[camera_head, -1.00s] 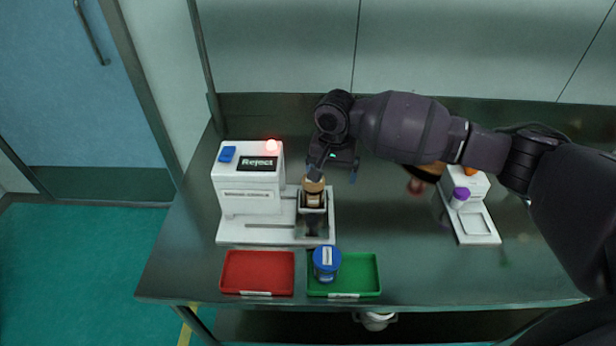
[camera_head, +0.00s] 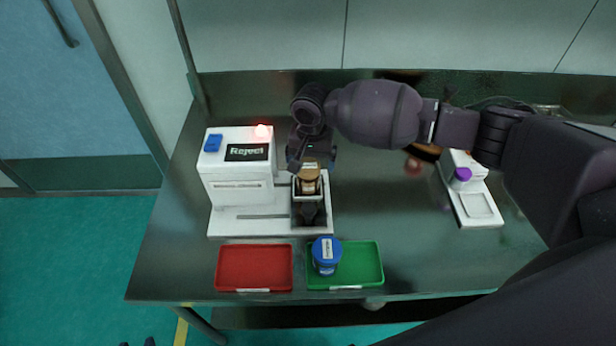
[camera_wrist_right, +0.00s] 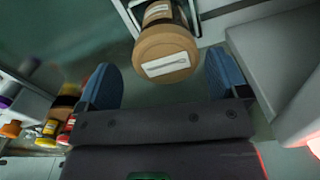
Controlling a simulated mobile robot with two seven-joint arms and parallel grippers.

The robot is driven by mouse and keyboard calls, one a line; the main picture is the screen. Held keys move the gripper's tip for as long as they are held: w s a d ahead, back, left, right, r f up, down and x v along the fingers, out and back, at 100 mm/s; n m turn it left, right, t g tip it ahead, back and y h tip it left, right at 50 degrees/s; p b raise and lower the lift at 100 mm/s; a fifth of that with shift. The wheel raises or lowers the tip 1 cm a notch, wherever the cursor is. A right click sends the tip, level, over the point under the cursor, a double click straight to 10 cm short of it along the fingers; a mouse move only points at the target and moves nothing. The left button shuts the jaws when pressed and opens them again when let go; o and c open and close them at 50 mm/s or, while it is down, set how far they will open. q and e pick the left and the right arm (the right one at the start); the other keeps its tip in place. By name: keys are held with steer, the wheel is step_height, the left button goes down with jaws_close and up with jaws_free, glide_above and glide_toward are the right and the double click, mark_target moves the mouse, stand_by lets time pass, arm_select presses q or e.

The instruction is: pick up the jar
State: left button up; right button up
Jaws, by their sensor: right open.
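A jar with a brown lid and a white label strip (camera_head: 308,172) sits in the square holder of the white machine (camera_head: 236,182). Its lid end fills the upper middle of the right wrist view (camera_wrist_right: 165,58). My right gripper (camera_head: 312,160) is open at the far side of this jar. In the wrist view, its blue fingers (camera_wrist_right: 163,80) stand on either side of the lid, with gaps showing. A second jar, with a blue lid (camera_head: 326,254), stands in the green tray (camera_head: 368,268). My left gripper is not in view.
The machine shows "Reject" with a red lamp (camera_head: 261,131) lit. A red tray (camera_head: 254,268) lies beside the green one. A white device (camera_head: 476,202) with a purple-lidded container (camera_head: 460,178) stands right.

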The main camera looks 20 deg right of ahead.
steer(key=f, duration=0.3)
steer(key=f+b, duration=0.1)
steer(key=f, duration=0.1)
steer(key=shift+a, duration=0.35)
steer(key=shift+r, duration=0.1)
steer(key=shift+c, duration=0.2)
steer(key=c, duration=1.1)
steer(key=shift+o, duration=0.2)
